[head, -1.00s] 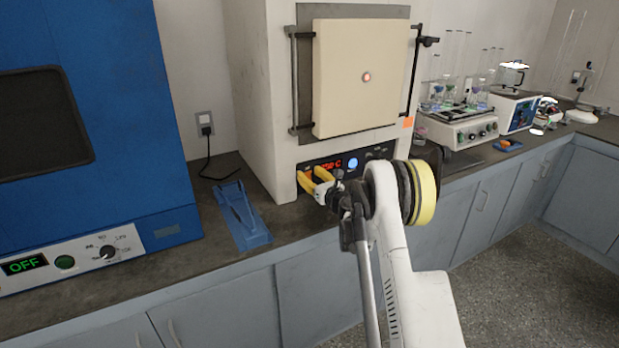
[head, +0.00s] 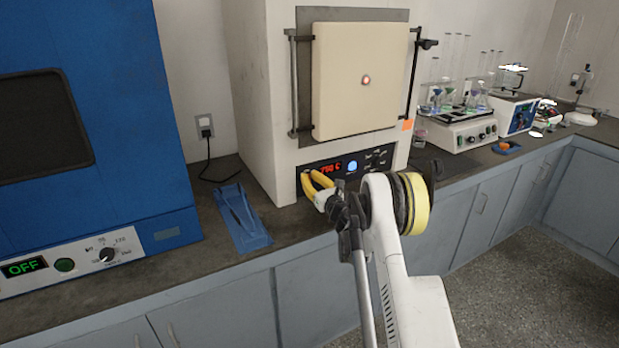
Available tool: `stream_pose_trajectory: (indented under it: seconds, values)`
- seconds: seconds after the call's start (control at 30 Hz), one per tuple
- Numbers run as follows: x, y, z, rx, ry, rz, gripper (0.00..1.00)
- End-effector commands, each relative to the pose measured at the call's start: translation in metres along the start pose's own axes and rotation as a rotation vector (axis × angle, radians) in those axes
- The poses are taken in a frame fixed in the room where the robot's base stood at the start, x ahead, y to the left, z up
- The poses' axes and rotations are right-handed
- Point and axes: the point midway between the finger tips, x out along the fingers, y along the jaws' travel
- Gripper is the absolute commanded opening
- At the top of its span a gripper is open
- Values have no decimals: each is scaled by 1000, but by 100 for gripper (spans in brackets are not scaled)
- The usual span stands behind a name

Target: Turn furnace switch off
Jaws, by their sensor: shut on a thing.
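The furnace (head: 262,120) is a tall cream box on the bench with a closed square door (head: 361,80). Its dark control panel (head: 375,160) lies below the door, with a lit red readout (head: 331,168) and a blue round light (head: 352,166). My gripper (head: 311,183) has yellow fingers at the left end of this panel. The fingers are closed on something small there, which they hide. I take it to be the furnace switch, but its position cannot be seen.
A blue oven (head: 85,110) with an "OFF" display stands at the left. A blue clamp-like tool (head: 240,218) lies on the bench (head: 190,238) between oven and furnace. A shaker with flasks (head: 462,135) stands to the right.

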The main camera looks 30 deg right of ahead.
Motion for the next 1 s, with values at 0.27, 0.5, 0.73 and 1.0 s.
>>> stream_pose_trajectory:
  seconds: [0.27, 0.5, 0.73, 1.0]
  values:
    - [-2, 1, -3, 0, -150, 1, 0]
    - [-3, 0, -3, -1, -173, -1, 0]
    - [-3, 0, -3, -1, -172, -1, 42]
    - [-3, 0, -3, -1, -172, -1, 45]
